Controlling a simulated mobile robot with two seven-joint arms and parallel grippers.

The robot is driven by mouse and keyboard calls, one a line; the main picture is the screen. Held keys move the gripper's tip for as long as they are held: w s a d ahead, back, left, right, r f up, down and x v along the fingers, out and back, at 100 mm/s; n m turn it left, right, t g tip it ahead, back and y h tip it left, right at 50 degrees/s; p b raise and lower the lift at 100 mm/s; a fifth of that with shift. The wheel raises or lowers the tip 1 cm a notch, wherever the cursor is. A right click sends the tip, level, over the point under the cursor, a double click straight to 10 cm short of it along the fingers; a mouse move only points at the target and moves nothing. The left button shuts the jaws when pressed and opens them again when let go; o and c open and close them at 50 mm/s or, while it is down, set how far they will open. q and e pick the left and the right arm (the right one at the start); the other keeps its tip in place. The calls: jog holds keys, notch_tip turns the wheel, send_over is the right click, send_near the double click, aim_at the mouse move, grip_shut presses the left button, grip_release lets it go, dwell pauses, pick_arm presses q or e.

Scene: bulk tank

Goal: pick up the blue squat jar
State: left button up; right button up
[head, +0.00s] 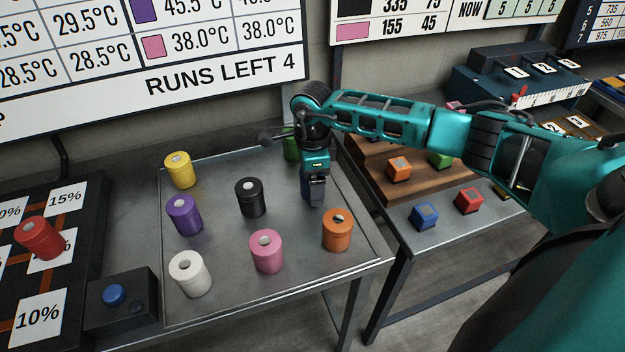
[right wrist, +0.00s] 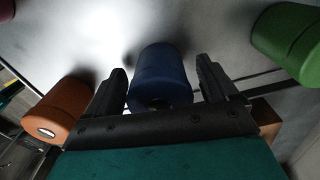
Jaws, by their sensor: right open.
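The blue squat jar (right wrist: 160,72) stands between the two fingers of my open right gripper (right wrist: 161,66) in the right wrist view. A gap shows on each side of it, wider on the right. In the head view my right gripper (head: 313,192) points down over the back right of the metal tray (head: 225,242), and it mostly hides the blue jar there. My left gripper is not in view.
An orange jar (head: 337,230) stands in front of my right gripper, and a green jar (head: 291,147) stands behind it. A black jar (head: 250,198) and a pink jar (head: 266,251) are to the left. Small cubes lie on the right table.

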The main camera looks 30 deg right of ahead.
jog(key=shift+c, duration=0.2)
jog(key=c, duration=1.2)
jog(key=shift+r, duration=0.15)
